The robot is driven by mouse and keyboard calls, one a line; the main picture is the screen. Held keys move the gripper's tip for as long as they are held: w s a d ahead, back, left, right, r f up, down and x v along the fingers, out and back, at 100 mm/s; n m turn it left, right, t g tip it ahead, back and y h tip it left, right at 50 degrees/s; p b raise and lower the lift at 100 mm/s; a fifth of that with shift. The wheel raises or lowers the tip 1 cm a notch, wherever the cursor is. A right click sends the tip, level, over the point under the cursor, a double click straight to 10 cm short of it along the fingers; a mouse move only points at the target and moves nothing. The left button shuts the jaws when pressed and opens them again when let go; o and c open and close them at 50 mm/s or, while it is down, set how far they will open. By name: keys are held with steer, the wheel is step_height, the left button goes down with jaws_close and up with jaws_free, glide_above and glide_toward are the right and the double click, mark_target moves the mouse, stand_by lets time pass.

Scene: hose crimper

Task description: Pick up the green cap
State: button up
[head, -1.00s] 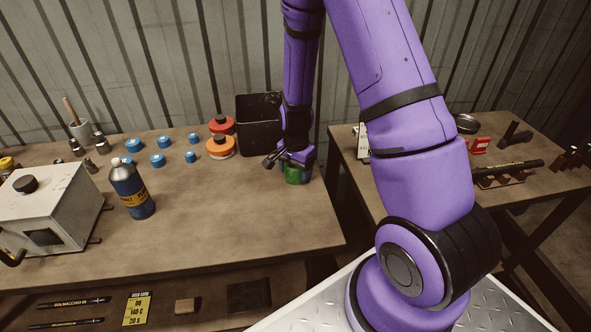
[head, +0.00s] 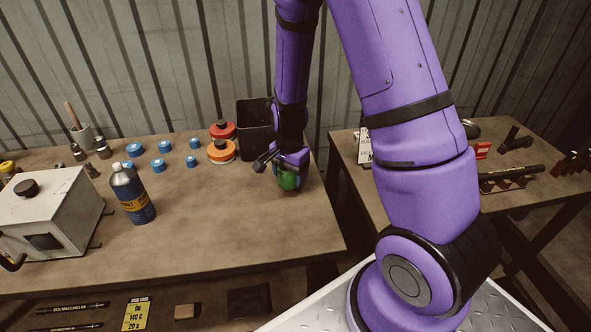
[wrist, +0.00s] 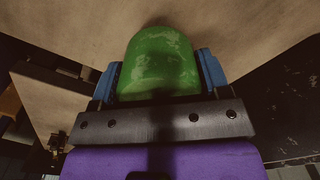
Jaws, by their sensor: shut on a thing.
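The green cap (wrist: 158,62) is a rounded cylinder with worn, scuffed patches. It sits between the two blue fingers of my gripper (wrist: 160,80) in the wrist view, and the fingers are shut on it. In the head view, the green cap (head: 288,179) shows under my gripper (head: 290,172), at the right part of the left workbench. I cannot tell whether the cap touches the bench top or is just above it. The gripper and wrist hide part of the cap in the head view.
A black bin (head: 254,128) stands behind my gripper. Orange (head: 221,151) and red (head: 222,130) round containers, several blue caps (head: 158,165), a blue bottle (head: 132,193) and a white machine (head: 50,212) are to the left. The bench front is clear. A second table (head: 350,185) stands right, past a gap.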

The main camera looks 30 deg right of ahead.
steer(key=s+a, duration=0.2)
steer(key=a, duration=0.1)
steer(key=s+a, duration=0.2)
steer(key=a, duration=0.1)
steer(key=s+a+r, duration=0.1)
steer(key=s+a, duration=0.1)
steer(key=a, duration=0.1)
steer(key=shift+s+a, duration=0.15)
steer(key=shift+a, duration=0.2)
steer(key=shift+s, duration=0.15)
